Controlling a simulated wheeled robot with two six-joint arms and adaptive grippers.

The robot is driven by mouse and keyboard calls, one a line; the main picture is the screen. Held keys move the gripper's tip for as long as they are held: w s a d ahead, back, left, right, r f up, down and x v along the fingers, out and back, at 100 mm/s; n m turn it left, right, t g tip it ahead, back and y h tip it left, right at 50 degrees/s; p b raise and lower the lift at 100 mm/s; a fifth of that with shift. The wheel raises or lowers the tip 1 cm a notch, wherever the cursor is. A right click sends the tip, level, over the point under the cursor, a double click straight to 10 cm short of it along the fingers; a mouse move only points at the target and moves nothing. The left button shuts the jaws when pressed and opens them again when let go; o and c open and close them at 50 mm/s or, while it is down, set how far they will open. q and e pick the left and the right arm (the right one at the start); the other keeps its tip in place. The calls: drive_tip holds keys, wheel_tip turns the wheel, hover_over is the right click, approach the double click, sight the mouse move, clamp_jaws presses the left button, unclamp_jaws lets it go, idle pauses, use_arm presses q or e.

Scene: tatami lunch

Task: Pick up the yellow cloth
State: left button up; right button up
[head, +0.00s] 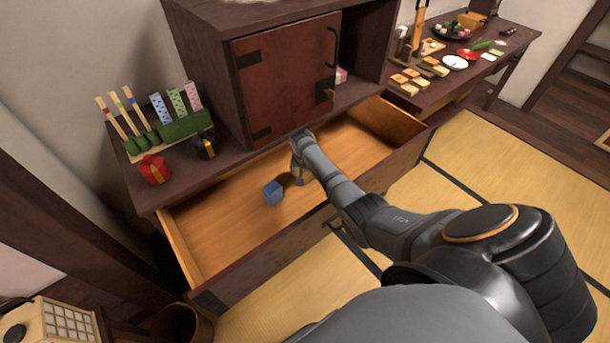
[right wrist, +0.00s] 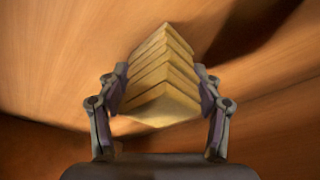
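My right gripper (head: 299,180) reaches down into the open drawer, and its fingers are hard to make out in the head view. In the right wrist view, the yellow cloth (right wrist: 160,85) looks like a folded, layered stack between the two fingers of my right gripper (right wrist: 160,88). Both fingers lie against its sides, and the gripper appears shut on it. In the head view the cloth cannot be made out. My left gripper is not in view.
The cabinet (head: 285,80) stands just behind. A red bundle (head: 154,170) sits on the ledge at left. Food stands on the table at the back right.

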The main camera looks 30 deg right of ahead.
drive_tip(key=c, duration=0.8)
drive_tip(key=shift+r, duration=0.25)
wheel_tip(320, 180, up, 3)
drive_tip(key=shift+w+f+p, duration=0.1)
drive_tip(key=shift+f+p, duration=0.1)
drive_tip(key=shift+p, duration=0.35)
drive_tip(key=s+a+r+p, duration=0.1)
drive_tip(key=s+r, duration=0.2)
drive_tip(key=s, duration=0.1)
drive_tip(key=s+a+r+p, duration=0.1)
drive_tip(key=s+r, duration=0.2)
drive_tip(key=s, duration=0.2)
drive_tip(key=s+r+p, duration=0.1)
drive_tip(key=s+r, duration=0.3)
drive_tip(key=s, duration=0.1)
drive_tip(key=shift+a, duration=0.4)
